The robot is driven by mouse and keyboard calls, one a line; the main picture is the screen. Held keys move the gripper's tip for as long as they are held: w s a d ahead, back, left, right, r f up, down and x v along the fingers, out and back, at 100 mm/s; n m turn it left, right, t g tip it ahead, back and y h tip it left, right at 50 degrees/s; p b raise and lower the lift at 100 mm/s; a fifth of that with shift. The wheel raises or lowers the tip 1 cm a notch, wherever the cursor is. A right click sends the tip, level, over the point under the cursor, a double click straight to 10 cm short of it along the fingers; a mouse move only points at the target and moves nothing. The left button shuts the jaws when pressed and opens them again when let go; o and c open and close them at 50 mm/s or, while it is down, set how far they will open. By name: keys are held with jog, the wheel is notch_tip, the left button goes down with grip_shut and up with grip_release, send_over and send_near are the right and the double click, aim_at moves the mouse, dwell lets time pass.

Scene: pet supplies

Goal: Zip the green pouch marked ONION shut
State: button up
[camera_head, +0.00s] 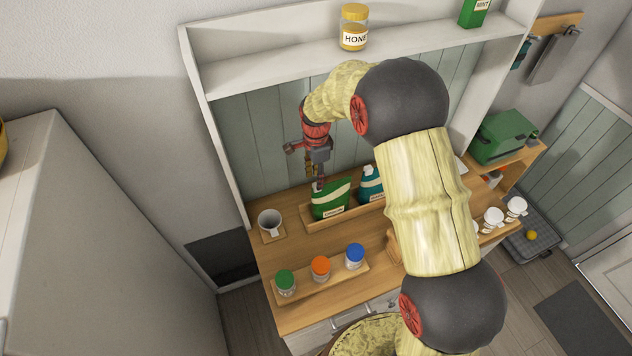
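A green pouch (328,203) with a pale curved band and a small label stands upright in a wooden tray (316,225) on the counter. The label is too small to read for certain. My gripper (318,183) points down at the left part of the pouch's top edge. Its fingertips look to be at or just above that edge; I cannot tell whether they touch or hold anything there. The zip and its slider are too small to make out. A teal pouch (370,186) stands to the right in the same tray, partly hidden by my arm.
A mug (270,222) stands left of the tray. Jars with green (285,278), orange (320,266) and blue (355,253) lids stand in front. A honey jar (354,28) is on the shelf above. My arm hides the counter's middle right.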

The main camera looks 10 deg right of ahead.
notch_tip(320, 180, up, 9)
jog(key=shift+f, duration=0.2)
dwell(0.6)
jog(key=s+d+f+n+t+b, duration=0.1)
jog(key=s+d+n+t+b, duration=0.1)
jog(key=s+n+b, duration=0.3)
jog(key=s+d+f+n+t+b, duration=0.1)
jog(key=s+n+b, duration=0.4)
jog(key=s+b, duration=0.6)
jog(key=s+d+f+n+t+b, duration=0.2)
jog(key=s+b, duration=0.6)
jog(key=s, duration=0.8)
jog(key=d+n, duration=0.2)
jog(key=n, duration=0.1)
jog(key=shift+f+n+t, duration=0.15)
jog(key=shift+n+t, duration=0.15)
jog(key=shift+n, duration=0.1)
